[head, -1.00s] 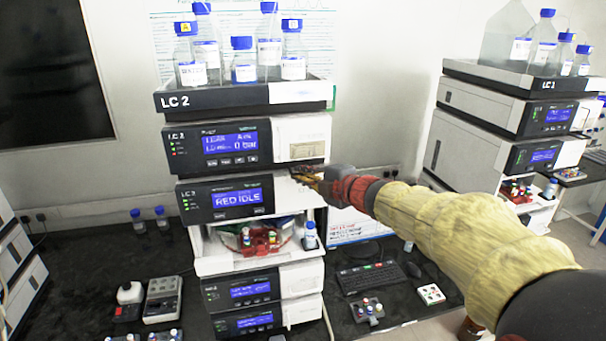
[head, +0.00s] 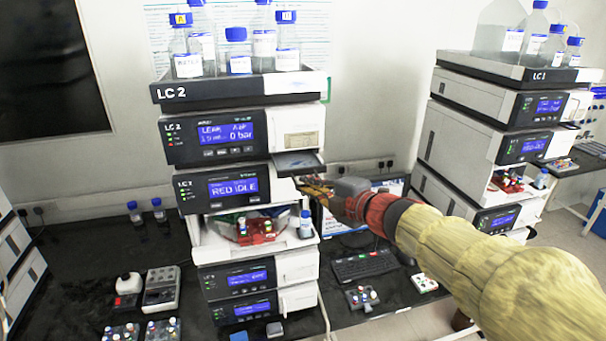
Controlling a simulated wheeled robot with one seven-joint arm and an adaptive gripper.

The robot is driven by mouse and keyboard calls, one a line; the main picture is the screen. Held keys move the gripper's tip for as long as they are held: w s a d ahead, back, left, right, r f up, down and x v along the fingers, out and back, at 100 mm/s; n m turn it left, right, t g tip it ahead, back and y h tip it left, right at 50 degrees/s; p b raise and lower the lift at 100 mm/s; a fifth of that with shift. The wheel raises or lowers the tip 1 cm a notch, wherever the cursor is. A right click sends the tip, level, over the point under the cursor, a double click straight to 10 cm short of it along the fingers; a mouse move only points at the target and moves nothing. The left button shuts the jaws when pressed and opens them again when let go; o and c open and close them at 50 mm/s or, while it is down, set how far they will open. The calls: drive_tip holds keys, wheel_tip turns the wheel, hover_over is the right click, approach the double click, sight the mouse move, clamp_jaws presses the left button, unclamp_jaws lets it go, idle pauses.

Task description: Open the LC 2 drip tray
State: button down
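The LC 2 stack (head: 200,93) stands left of centre, with its name on the top bottle shelf. The LC 2 drip tray (head: 298,163) is a thin, dark, shallow tray. It sticks out from the lower right front of the upper module (head: 213,139), below a beige window. My gripper (head: 303,183) is just below the tray, in front of the right end of the RED IDLE module (head: 228,187). The gap between gripper and tray is too small to judge. The fingers are small and seen from the side, so their opening is unclear.
Capped bottles (head: 236,50) stand on top of the stack. An open bay below holds a red vial rack (head: 256,230) and a small bottle (head: 305,224). A keyboard (head: 366,264) lies on the bench to the right. The LC 1 stack (head: 500,120) stands farther right.

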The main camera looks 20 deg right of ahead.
drive_tip(key=s, duration=0.3)
drive_tip(key=shift+s, duration=0.15)
drive_tip(key=c, duration=2.3)
unclamp_jaws()
drive_tip(key=v, duration=1.2)
drive_tip(key=shift+d+f, duration=0.1)
drive_tip(key=shift+d, duration=0.05)
